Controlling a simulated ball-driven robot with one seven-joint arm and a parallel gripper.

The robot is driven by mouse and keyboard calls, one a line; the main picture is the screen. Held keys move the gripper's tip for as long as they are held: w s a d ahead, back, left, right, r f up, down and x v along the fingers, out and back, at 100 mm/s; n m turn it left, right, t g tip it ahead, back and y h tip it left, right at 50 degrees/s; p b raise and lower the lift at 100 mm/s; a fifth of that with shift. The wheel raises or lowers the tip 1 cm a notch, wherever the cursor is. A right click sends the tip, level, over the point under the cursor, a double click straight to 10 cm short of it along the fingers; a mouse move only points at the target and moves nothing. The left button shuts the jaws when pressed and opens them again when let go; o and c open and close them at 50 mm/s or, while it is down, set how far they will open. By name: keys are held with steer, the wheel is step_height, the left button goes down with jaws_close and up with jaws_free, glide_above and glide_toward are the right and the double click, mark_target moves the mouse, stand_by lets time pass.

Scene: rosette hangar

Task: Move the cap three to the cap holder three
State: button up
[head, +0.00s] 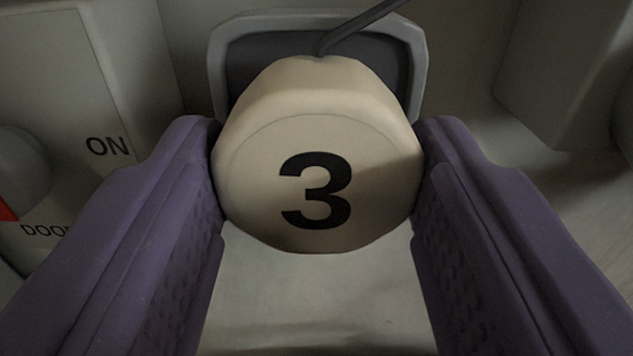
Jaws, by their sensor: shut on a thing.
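The cap three (375,190) is a cream, rounded cap with a black "3" on its face, in the middle of the head view. My gripper (318,170) is shut on it, with one purple finger against its left side and one against its right side. A dark grey recess with a light grey rim (419,60) lies right behind the cap, and the cap hides its lower part. I cannot tell whether the cap touches it or whether it is the cap holder three. A dark thin rod or cable reaches the top of the cap from the upper right.
A grey panel (75,80) at the left carries the words "ON" and "DOO", partly cut off, with a round knob (20,165) and a bit of red. A grey block (565,70) stands at the upper right. A pale surface shows below the cap.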

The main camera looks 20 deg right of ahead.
steer(key=shift+w+d, duration=0.2)
steer(key=shift+w, duration=0.3)
steer(key=o, duration=1.5)
steer(key=shift+c, duration=0.2)
